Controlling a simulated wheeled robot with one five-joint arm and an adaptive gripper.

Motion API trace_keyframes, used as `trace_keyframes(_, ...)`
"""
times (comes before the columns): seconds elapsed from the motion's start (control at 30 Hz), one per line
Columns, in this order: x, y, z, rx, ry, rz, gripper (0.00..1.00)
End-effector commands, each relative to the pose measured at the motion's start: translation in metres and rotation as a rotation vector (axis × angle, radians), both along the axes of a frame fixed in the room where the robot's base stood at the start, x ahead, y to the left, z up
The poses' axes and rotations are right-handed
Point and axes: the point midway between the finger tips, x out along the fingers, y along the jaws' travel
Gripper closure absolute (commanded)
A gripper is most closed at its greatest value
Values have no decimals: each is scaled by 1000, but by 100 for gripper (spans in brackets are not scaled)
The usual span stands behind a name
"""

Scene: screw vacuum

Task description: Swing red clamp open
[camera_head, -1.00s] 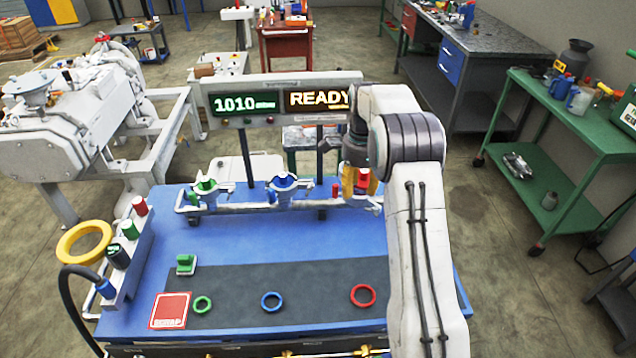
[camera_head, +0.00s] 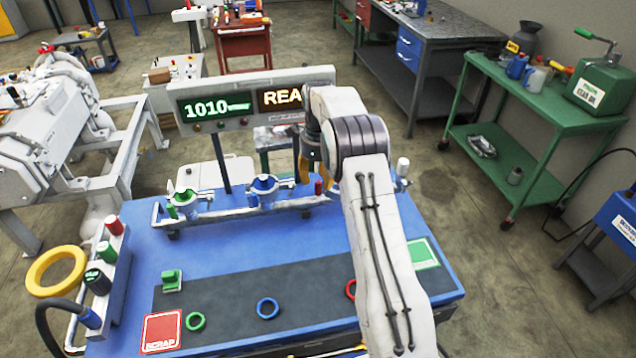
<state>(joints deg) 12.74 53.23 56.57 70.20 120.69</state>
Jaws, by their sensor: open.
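My gripper (camera_head: 316,170), with yellow fingers, is open above the right part of the white pipe (camera_head: 295,203) at the back of the blue bench. A small red upright piece (camera_head: 318,187) shows just below the fingers; I cannot tell whether it belongs to the red clamp. The rest of the red clamp is not clearly visible, and my gripper and arm cover that part of the pipe. The green clamp (camera_head: 185,203) and the blue clamp (camera_head: 264,188) stand on the pipe to the left.
Green, blue and red rings (camera_head: 351,289) lie on the dark mat, the red one partly behind my arm. A red SCRAP plate (camera_head: 161,332) and a green plate (camera_head: 423,254) flank the mat. The display (camera_head: 222,107) stands behind the pipe.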

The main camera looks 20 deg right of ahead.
Motion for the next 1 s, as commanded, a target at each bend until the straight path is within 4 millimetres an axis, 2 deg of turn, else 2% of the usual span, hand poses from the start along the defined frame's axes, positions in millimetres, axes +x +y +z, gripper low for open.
trace_keyframes(0.23, 0, 0, -19, 0, 1, 1, 59)
trace_keyframes(0.6, 0, 0, -22, 0, 0, 2, 59)
trace_keyframes(0.63, 0, 0, -22, 0, 0, 2, 56)
trace_keyframes(1.0, 0, 0, -22, 0, 0, 2, 89)
